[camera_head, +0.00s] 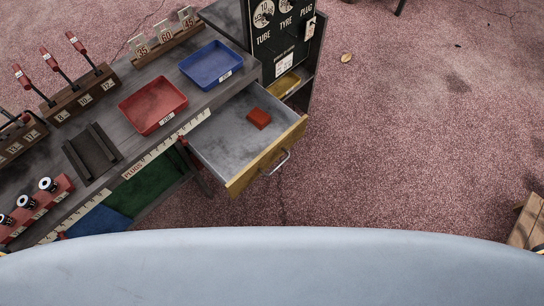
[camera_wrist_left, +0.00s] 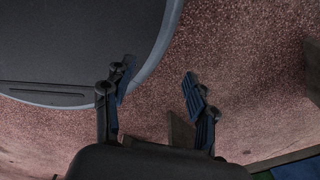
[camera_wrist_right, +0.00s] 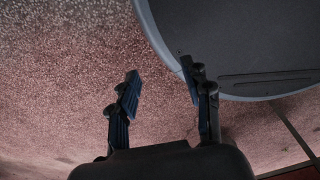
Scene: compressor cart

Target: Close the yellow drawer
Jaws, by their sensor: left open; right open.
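The yellow drawer (camera_head: 272,152) is pulled out from the right end of the grey workbench in the head view. Its front is yellow wood with a metal handle (camera_head: 277,164), and its inside is grey. A small red block (camera_head: 259,118) lies in it. My left gripper (camera_wrist_left: 158,88) is open and empty in the left wrist view, over the floor beside my base. My right gripper (camera_wrist_right: 163,85) is open and empty in the right wrist view, also over the floor beside my base. Neither gripper shows in the head view.
The workbench (camera_head: 150,75) carries a red tray (camera_head: 153,104), a blue tray (camera_head: 211,64) and racks of tools. A black sign panel (camera_head: 281,35) stands behind the drawer. The reddish floor (camera_head: 410,130) right of the drawer is clear. A wooden object (camera_head: 527,224) is at the right edge.

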